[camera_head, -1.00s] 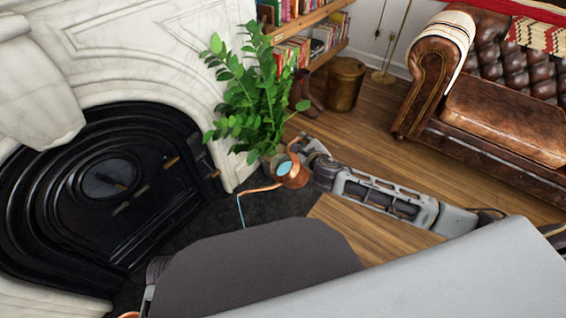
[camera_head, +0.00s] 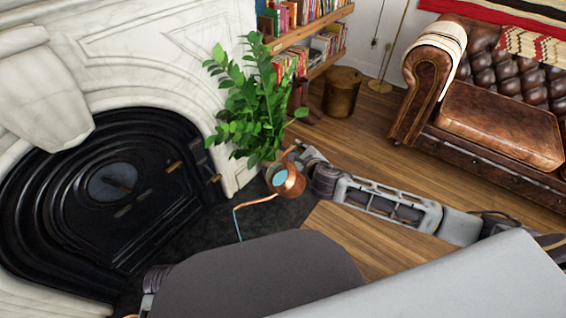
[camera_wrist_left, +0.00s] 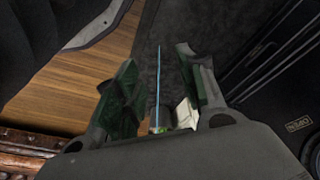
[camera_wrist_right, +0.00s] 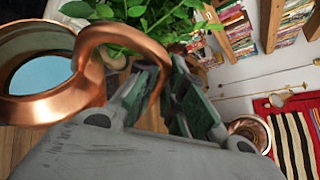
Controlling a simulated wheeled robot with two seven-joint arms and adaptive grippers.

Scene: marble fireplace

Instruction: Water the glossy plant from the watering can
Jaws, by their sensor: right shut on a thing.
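The copper watering can (camera_head: 294,187) is in the head view, tilted, with blue water in its mouth. A thin blue stream falls from its spout over the dark hearth. My right gripper (camera_wrist_right: 172,85) is shut on the can's handle (camera_wrist_right: 125,38). The glossy plant (camera_head: 250,105) stands behind the can, by the fireplace; its pot is mostly hidden. Its leaves also show in the right wrist view (camera_wrist_right: 150,15). In the left wrist view my left gripper (camera_wrist_left: 158,70) has its fingers apart. A blue line, seemingly the stream, shows between them, with a small whitish thing (camera_wrist_left: 185,114) that I cannot identify.
The black fireplace insert (camera_head: 110,200) and marble surround (camera_head: 150,60) are on the left. A bookshelf (camera_head: 316,32) and a brass bin (camera_head: 341,93) stand behind the plant. A leather sofa (camera_head: 495,115) is at right. Wooden floor (camera_head: 370,140) lies open between.

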